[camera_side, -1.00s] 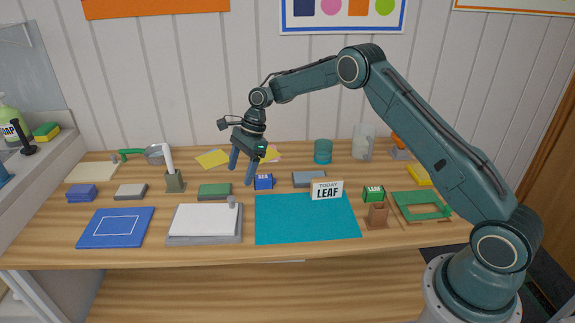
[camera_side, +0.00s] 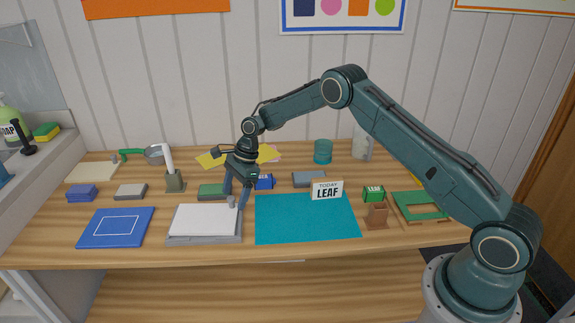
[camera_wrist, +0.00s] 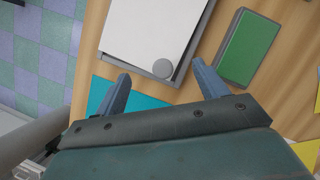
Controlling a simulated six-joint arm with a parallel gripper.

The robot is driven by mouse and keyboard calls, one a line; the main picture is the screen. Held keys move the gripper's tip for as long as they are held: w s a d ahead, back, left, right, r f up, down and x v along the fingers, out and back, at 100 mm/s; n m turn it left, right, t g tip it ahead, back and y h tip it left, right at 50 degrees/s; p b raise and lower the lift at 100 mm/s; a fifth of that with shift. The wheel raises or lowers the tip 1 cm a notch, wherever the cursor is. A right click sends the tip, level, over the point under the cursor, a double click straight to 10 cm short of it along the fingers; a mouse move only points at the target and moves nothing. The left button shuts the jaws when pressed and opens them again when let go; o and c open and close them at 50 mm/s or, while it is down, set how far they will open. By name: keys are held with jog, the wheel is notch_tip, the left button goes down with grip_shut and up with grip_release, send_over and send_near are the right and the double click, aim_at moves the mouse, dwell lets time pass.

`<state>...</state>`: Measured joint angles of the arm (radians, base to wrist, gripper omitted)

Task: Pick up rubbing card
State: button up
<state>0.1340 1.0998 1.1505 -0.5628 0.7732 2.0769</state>
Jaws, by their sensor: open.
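A white card (camera_side: 203,219), which looks like the rubbing card, lies flat on a grey tray (camera_side: 187,240) at the front of the table. A grey round knob (camera_side: 231,202) stands at its back right corner. My gripper (camera_side: 236,201) is low at this corner, open, with its fingers either side of the knob in the side view. In the wrist view the white card (camera_wrist: 150,25) and knob (camera_wrist: 163,68) lie ahead of my gripper (camera_wrist: 161,71), the knob in line with the gap between the fingertips. Whether a finger touches it, I cannot tell.
A teal mat (camera_side: 305,220) lies just right of the tray, with a LEAF sign (camera_side: 327,190) at its back. A green pad (camera_side: 210,191) lies behind the tray. A small blue box (camera_side: 264,182) stands behind the gripper. A blue mat (camera_side: 116,228) lies to the left.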

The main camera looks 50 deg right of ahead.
jog(key=shift+x, duration=1.35)
grip_shut()
